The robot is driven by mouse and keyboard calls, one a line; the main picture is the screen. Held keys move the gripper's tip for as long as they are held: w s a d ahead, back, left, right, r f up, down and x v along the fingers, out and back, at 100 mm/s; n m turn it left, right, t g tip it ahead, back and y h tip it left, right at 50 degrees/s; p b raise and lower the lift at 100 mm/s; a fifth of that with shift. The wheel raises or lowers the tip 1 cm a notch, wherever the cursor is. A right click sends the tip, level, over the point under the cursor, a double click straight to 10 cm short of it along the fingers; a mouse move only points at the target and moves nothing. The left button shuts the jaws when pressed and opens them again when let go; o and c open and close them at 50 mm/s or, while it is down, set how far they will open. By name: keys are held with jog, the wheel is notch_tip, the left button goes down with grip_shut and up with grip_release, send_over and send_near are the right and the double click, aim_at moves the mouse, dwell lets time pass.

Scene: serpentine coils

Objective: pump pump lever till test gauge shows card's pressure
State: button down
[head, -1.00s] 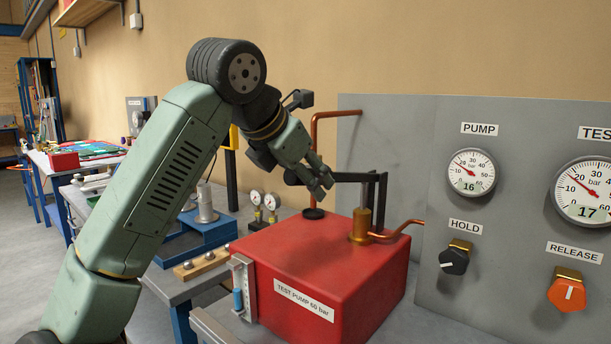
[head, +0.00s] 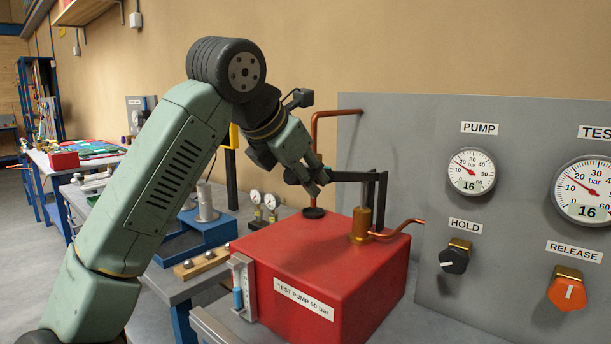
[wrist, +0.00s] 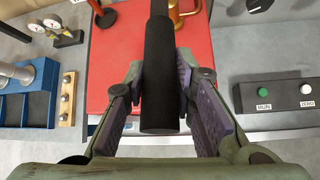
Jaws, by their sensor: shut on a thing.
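The red test pump (head: 318,265) sits on the bench, its black lever (head: 348,176) reaching out roughly level toward the left. My gripper (head: 312,180) is shut on the lever's end. In the wrist view, the black lever grip (wrist: 158,75) lies between my fingers. The PUMP gauge (head: 471,171) reads 16. The larger TEST gauge (head: 585,190), cut off by the right edge, also reads 16, in bar. No pressure card can be made out in these frames.
The grey panel behind the pump carries a black HOLD knob (head: 455,257) and an orange RELEASE knob (head: 567,290). A copper pipe (head: 314,150) rises behind the pump. Two small gauges (head: 264,200) and a blue fixture (head: 197,230) stand to the left.

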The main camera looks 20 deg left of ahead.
notch_tip(320, 180, down, 7)
jog(key=t+b, duration=0.2)
jog(key=b, duration=0.8)
jog(key=shift+s+a+r+h, duration=0.15)
jog(key=shift+s+r+h, duration=0.05)
jog(key=shift+s+h, duration=0.1)
jog(key=c, duration=1.5)
grip_release()
jog(key=shift+o, duration=0.8)
jog(key=shift+r, duration=0.1)
jog(key=v, duration=1.2)
jog(key=shift+s+f, duration=0.2)
jog(key=shift+f, duration=0.05)
